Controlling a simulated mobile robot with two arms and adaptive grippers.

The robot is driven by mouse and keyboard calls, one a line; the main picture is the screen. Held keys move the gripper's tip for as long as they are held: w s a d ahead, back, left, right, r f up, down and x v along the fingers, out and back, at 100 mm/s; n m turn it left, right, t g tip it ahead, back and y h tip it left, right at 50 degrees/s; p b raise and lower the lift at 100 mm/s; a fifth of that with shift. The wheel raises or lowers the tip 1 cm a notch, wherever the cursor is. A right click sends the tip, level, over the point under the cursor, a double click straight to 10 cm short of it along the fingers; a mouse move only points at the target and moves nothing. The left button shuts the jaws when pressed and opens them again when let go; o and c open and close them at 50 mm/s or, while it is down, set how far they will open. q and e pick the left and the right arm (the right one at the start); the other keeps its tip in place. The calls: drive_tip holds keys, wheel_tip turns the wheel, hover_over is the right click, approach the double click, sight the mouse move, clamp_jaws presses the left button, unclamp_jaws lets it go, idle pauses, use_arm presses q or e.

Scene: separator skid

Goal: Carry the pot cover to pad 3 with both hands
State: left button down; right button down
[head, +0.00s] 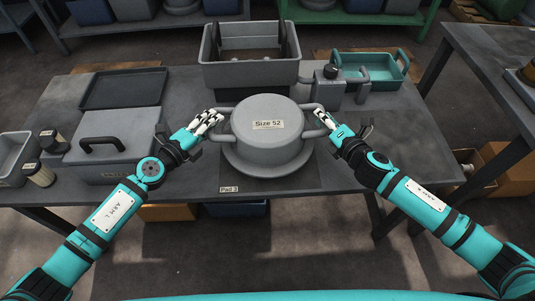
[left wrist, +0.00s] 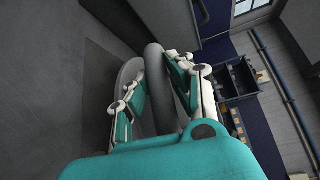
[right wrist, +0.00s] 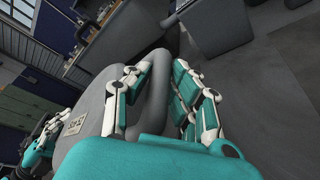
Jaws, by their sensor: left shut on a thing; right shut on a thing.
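The grey pot cover (head: 268,148), labelled "Size 52", is at the middle of the table in the head view, over the dark pad 3 (head: 230,185), whose tag reads "Pad 3". I cannot tell whether its flange touches the pad. My left gripper (head: 216,120) is shut on the cover's left handle; the handle passes between its fingers in the left wrist view (left wrist: 158,85). My right gripper (head: 326,122) is shut on the right handle, seen between its fingers in the right wrist view (right wrist: 154,95). The cover looks about level.
A grey bin (head: 250,72) stands behind the cover. A teal tray (head: 382,82) and a grey handled block (head: 328,90) are behind right. A black tray (head: 124,88), a grey lidded box (head: 112,128) and small cylinders (head: 40,175) are at left. The table's right front is clear.

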use_arm(q)
drive_tip(key=shift+w+a+r, duration=0.1)
drive_tip(key=shift+a+r, duration=0.1)
use_arm(e)
drive_tip(key=shift+w+d+r, duration=0.1)
drive_tip(key=shift+d+r, duration=0.1)
use_arm(q)
drive_tip(key=shift+f, duration=0.2)
use_arm(e)
drive_tip(key=shift+f, duration=0.2)
